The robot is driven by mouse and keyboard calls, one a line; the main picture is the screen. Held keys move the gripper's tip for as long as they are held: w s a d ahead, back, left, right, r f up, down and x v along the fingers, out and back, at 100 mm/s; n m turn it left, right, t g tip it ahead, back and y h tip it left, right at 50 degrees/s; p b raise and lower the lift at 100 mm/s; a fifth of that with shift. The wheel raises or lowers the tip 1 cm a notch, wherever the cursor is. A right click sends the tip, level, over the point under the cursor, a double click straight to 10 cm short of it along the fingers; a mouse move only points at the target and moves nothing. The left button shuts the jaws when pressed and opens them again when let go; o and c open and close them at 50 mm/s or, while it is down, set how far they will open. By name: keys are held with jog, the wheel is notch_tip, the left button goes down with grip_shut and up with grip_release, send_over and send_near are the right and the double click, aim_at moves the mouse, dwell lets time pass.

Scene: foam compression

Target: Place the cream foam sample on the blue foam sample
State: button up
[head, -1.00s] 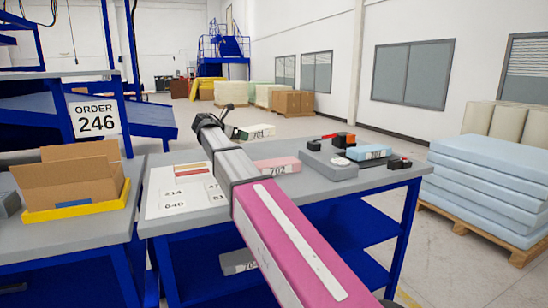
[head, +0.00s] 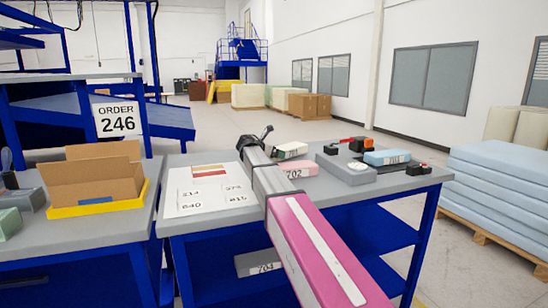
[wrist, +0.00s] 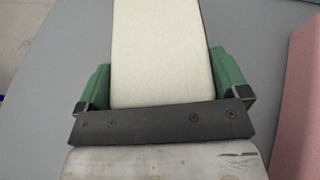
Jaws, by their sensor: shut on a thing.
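My gripper (wrist: 163,90) is shut on the cream foam sample (wrist: 160,45), with a green finger on each side of it. In the head view the cream sample (head: 291,150) shows beyond the end of my arm, just behind a pink block. Its height over the table is hard to tell. The blue foam sample (head: 387,157) is at the right of the same table, beside a grey flat device (head: 343,168). The cream and blue samples are apart. The blue sample is not in the wrist view.
The pink block (head: 297,169) labelled 702 lies close right of the gripper in the wrist view (wrist: 300,110). Small black and red items (head: 358,143) stand near the blue sample. A labelled sheet (head: 205,200) lies at left. A grey block (head: 258,263) sits below.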

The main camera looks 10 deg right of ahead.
jog(key=shift+f, duration=0.8)
jog(key=o, duration=0.5)
jog(key=shift+f, duration=0.1)
jog(key=shift+o, duration=0.2)
